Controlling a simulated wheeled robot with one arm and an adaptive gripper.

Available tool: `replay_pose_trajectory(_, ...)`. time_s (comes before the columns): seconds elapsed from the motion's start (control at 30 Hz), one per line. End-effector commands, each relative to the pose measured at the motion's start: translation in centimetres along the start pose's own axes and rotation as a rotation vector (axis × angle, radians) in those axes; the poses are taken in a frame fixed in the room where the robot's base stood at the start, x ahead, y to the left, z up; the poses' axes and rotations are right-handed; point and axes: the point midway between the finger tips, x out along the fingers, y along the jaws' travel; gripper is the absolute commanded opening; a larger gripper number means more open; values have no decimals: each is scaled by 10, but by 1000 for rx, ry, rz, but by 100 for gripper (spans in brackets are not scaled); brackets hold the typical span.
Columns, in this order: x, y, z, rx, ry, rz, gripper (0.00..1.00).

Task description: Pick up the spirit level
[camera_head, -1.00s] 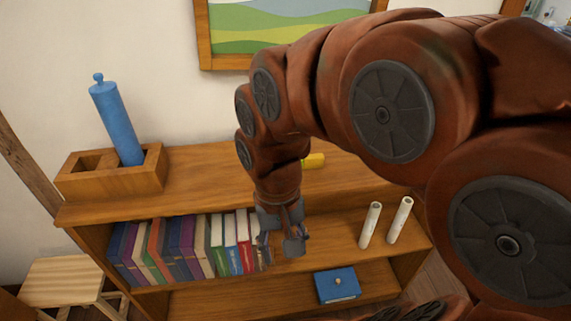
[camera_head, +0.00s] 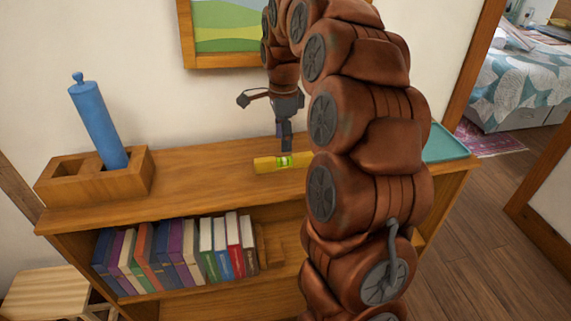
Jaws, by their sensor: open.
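The spirit level (camera_head: 270,164) is a yellow bar with a green vial, lying flat on the wooden top of the bookcase (camera_head: 200,188). Its right end is hidden behind my arm. My gripper (camera_head: 268,118) is open and empty, pointing down above and behind the level. One finger is spread out to the left, and the other hangs down close to the level's far side. I cannot tell whether that finger touches it.
A wooden box (camera_head: 68,187) with a blue cylinder (camera_head: 97,122) stands at the top's left end. A teal tray (camera_head: 446,146) lies at the right end. A framed picture (camera_head: 225,32) hangs behind. The top left of the level is clear.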

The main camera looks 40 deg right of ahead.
Motion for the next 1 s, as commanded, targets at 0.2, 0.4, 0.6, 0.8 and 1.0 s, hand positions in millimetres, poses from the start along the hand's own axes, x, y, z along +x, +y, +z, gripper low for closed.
replay_pose_trajectory(0.2, 10, -4, -4, 33, 1, 0, 52)
replay_pose_trajectory(0.4, 26, -3, -3, 29, 1, 4, 52)
replay_pose_trajectory(0.6, 33, -4, -3, 29, 2, -1, 52)
replay_pose_trajectory(0.8, 52, -1, -2, 27, 0, 4, 52)
replay_pose_trajectory(1.0, 76, -2, -2, 28, 1, 0, 52)
